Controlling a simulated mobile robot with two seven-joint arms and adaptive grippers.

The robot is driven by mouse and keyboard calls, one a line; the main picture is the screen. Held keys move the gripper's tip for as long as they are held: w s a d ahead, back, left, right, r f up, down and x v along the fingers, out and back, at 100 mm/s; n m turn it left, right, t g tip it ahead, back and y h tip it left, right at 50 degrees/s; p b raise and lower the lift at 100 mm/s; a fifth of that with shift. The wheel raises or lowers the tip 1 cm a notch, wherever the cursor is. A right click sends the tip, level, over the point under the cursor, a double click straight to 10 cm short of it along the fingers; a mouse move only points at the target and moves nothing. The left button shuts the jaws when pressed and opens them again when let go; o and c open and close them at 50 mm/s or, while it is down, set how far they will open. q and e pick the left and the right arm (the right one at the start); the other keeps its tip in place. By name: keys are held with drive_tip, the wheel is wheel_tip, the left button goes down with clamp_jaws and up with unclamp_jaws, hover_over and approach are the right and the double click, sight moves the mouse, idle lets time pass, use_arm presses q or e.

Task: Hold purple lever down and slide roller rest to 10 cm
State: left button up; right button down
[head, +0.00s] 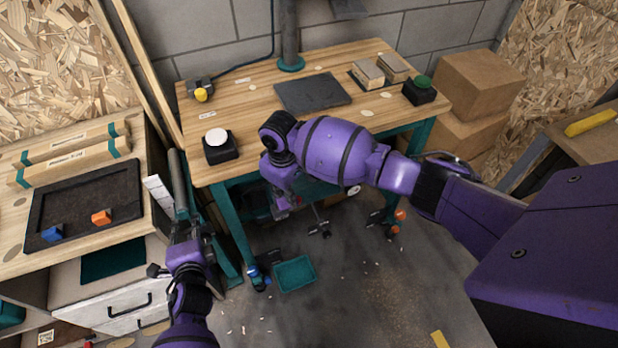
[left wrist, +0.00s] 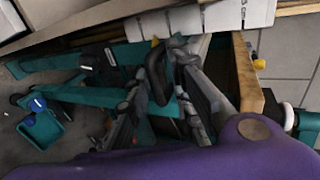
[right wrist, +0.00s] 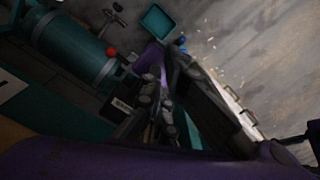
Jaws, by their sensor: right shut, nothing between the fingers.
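A purple bar (right wrist: 150,57), which may be the lever, shows at the fingertips of my right gripper (right wrist: 158,92) in the right wrist view. I cannot tell whether they touch. The right gripper is shut and empty; in the head view it is low in front of the bench, largely hidden by my own arm. My left gripper (head: 183,232) is beside the bench's left leg, near a grey tube (head: 178,185). In the left wrist view its fingers (left wrist: 163,80) are apart, with a black loop between or behind them. I cannot make out the roller rest for certain.
A wooden bench (head: 240,95) with teal legs stands ahead. A teal tray (head: 295,273) and a blue knob (head: 258,277) are low near its left leg. Drawers (head: 120,300) stand left and cardboard boxes (head: 480,85) right. The floor at front centre is mostly clear.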

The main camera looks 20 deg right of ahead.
use_arm(q)
drive_tip(key=shift+s+f, duration=0.1)
drive_tip(key=shift+f, duration=0.05)
clamp_jaws()
use_arm(e)
drive_tip(key=shift+w, duration=0.1)
use_arm(q)
drive_tip(key=shift+a+r, duration=0.1)
drive_tip(key=shift+r, duration=0.15)
drive_tip(key=shift+w+r, duration=0.2)
drive_tip(key=shift+r, duration=3.75)
drive_tip(key=shift+f, duration=0.1)
use_arm(e)
wheel_tip(320, 180, up, 7)
drive_tip(key=shift+r, duration=0.15)
use_arm(q)
drive_tip(key=shift+s, duration=0.1)
drive_tip(key=o, duration=0.7)
unclamp_jaws()
drive_tip(key=shift+f, duration=0.1)
